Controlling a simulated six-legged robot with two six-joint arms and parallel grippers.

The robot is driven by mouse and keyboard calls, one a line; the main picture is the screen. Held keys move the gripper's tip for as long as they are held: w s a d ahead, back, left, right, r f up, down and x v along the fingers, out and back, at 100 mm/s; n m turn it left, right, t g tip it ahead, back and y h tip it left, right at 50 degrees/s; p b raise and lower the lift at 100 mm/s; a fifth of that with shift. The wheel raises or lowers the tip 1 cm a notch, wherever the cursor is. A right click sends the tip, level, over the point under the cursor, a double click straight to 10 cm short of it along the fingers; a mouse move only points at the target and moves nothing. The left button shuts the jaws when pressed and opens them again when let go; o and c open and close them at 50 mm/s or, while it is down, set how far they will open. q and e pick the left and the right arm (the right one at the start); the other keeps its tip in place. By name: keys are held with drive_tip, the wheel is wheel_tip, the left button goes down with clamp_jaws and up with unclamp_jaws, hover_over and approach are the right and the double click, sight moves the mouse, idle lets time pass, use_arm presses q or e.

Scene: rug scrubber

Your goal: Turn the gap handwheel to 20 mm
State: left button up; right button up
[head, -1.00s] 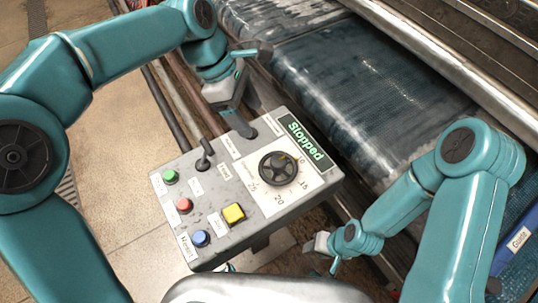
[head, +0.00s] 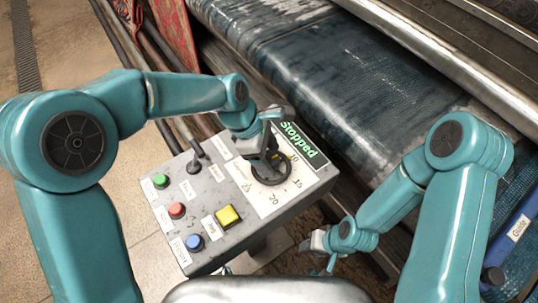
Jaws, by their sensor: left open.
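The gap handwheel (head: 268,178) is a black round wheel on a white scale plate (head: 287,196) with printed numbers; 10, 15 and 20 are readable. My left gripper (head: 266,158) is open and over the wheel's upper part, hiding some of it. I cannot tell whether its fingers touch the wheel. The wheel's pointer is mostly hidden, so its setting is unclear. The grey control box (head: 200,215) carries the wheel, and its display (head: 302,146) reads "Stopped" in green. My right gripper (head: 319,243) is low, to the right of the box; its finger opening is not clear.
On the box are a green button (head: 161,181), a red button (head: 177,210), a blue button (head: 195,242), a yellow button (head: 228,215) and a lever (head: 196,154). The wet dark conveyor (head: 330,75) and metal roller lie behind. Open tiled floor is at the left.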

use_arm(q)
drive_tip(key=shift+s+f, duration=0.1)
drive_tip(key=shift+f, duration=0.2)
drive_tip(key=shift+d+f, duration=0.1)
drive_tip(key=c, duration=1.1)
drive_tip(key=shift+o, duration=0.2)
